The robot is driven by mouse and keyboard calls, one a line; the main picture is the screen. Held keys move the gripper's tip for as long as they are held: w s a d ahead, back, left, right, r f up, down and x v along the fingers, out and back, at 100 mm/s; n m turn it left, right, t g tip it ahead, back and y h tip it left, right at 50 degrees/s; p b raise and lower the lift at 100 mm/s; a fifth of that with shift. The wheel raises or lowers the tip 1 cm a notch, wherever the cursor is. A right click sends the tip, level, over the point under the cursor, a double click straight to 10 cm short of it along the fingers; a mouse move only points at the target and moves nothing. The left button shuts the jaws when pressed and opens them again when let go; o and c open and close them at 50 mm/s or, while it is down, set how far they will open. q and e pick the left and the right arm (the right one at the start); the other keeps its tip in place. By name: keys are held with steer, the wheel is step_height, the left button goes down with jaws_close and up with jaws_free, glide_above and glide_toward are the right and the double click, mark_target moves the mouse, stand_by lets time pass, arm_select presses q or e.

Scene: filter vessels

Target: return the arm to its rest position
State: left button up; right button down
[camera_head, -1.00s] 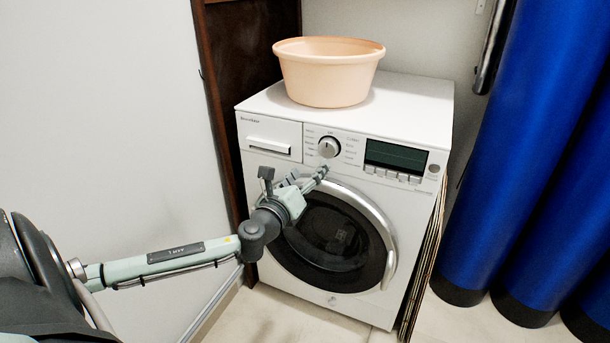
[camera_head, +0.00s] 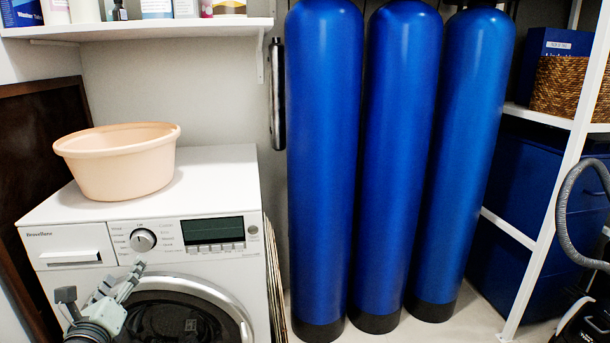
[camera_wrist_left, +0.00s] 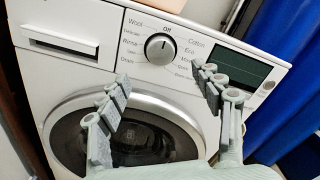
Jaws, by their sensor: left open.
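My left gripper (camera_head: 112,291) is in the lower left of the head view, in front of the washing machine (camera_head: 215,268). In the left wrist view its two fingers (camera_wrist_left: 160,105) are spread apart with nothing between them. Beyond the fingers, that view shows the machine's dial (camera_wrist_left: 160,49), drawer and round door (camera_wrist_left: 60,137). The dial (camera_head: 143,240) also shows in the head view, just above the gripper. I see no contact with the machine. Most of my left arm is outside the head view. My right gripper is not in view.
A peach basin (camera_head: 120,170) stands on the washing machine. Blue filter vessels (camera_head: 325,160) stand upright to its right. A white shelf (camera_head: 150,28) with bottles hangs above. A white rack (camera_head: 553,200) holds a basket (camera_head: 570,88) and blue bins. A vacuum hose (camera_head: 568,210) is at far right.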

mark_target(139, 244)
arm_select(q)
steer(key=x, duration=1)
steer(key=shift+w, duration=0.2)
steer(key=shift+s, duration=0.1)
